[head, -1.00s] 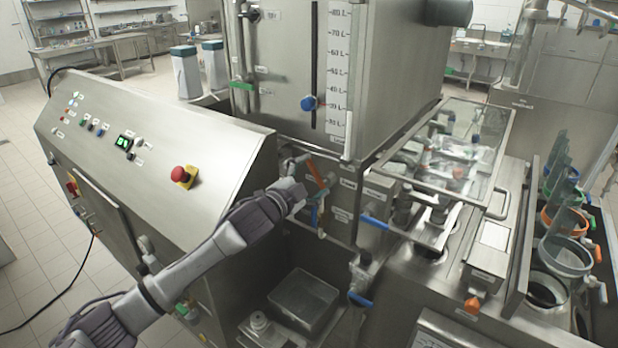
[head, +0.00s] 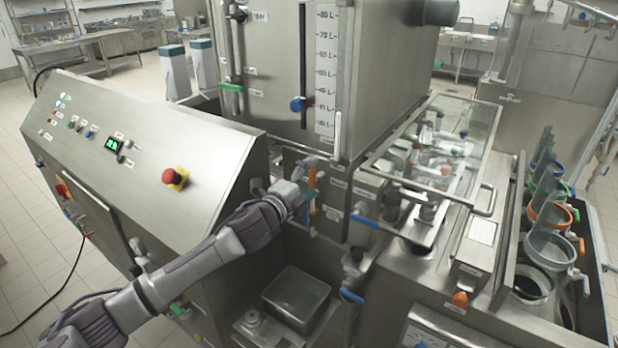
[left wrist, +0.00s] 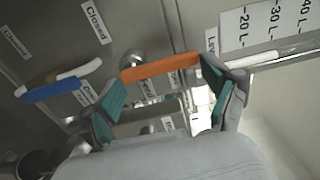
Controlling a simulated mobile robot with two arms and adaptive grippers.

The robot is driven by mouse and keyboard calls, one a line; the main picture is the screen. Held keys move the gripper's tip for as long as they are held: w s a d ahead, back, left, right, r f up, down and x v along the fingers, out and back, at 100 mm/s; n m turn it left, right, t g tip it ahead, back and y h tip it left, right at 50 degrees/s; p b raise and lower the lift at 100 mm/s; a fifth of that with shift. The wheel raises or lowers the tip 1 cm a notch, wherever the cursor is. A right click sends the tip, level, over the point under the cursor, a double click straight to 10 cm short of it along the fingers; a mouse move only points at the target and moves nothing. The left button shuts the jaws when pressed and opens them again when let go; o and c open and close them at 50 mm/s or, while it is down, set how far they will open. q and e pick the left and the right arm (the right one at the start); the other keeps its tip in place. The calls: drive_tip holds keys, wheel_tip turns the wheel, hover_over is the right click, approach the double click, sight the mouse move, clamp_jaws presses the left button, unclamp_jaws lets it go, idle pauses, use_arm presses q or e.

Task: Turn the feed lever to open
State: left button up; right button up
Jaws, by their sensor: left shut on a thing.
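An orange lever (head: 313,177) stands nearly upright on the front of the steel tank unit. It also shows in the left wrist view (left wrist: 160,67), lying across the picture between my fingertips. My left gripper (head: 304,186) is at the lever, with its teal finger pads (left wrist: 165,82) at the two ends of the orange handle, shut on it. My right gripper is not in view.
A blue-handled lever (left wrist: 50,92) sits left of the orange one in the wrist view, near "Closed" labels. The sloped control panel (head: 110,125) is left of my arm. A glass-covered frame (head: 455,120) is at right. A steel tray (head: 296,297) lies below.

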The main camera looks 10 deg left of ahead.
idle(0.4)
use_arm(q)
drive_tip(key=o, duration=1.5)
drive_tip(key=shift+c, duration=0.2)
drive_tip(key=v, duration=1.2)
